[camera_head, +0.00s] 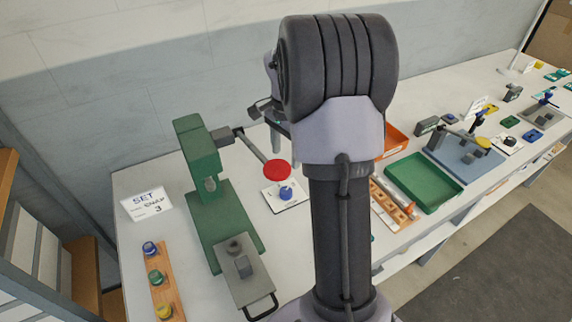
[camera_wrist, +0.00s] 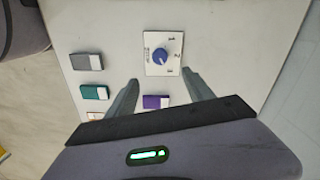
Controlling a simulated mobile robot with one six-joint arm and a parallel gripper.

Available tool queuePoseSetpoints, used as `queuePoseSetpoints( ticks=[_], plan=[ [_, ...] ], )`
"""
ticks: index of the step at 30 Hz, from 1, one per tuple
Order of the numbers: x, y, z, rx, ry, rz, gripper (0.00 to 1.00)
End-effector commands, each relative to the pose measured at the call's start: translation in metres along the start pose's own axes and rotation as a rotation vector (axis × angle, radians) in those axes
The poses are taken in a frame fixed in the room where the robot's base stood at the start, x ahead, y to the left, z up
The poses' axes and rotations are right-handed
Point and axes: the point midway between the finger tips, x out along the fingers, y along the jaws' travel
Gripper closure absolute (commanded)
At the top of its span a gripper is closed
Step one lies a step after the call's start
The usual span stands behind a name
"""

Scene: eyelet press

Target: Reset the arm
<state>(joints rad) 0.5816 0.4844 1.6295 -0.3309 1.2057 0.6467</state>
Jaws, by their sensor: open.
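My gripper (camera_wrist: 161,77) is open and empty in the wrist view, its two fingers spread above the white table. Between and beyond the fingertips is a white dial card (camera_wrist: 176,36) with a blue knob (camera_wrist: 160,56) and numbers. A purple block (camera_wrist: 156,101) lies between the fingers, apart from them as far as I can tell. In the head view my raised arm fills the middle and hides part of the table. The green press (camera_head: 200,150) stands left of it, with a lever ending in a red disc (camera_head: 277,170).
A grey block (camera_wrist: 87,62) and a teal block (camera_wrist: 94,92) lie left of the fingers. A wooden strip with knobs (camera_head: 161,285) and a SET card (camera_head: 147,203) are at the head view's left. A green tray (camera_head: 424,181) and blue board (camera_head: 465,158) are right of my arm.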

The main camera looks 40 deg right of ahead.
Motion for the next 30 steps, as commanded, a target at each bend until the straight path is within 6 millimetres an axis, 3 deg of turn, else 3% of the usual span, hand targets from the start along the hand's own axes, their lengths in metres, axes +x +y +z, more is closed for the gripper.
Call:
queuePoseSetpoints(
  ticks=[1,5,20,30],
  plan=[
    [-0.011,0.000,0.000,0.000,0.001,0.000,0.39],
    [-0.021,0.000,0.000,0.000,0.001,0.001,0.39],
    [-0.025,0.000,0.000,0.000,0.000,0.001,0.39],
    [-0.092,0.000,0.000,0.000,0.000,0.001,0.39]
  ],
)
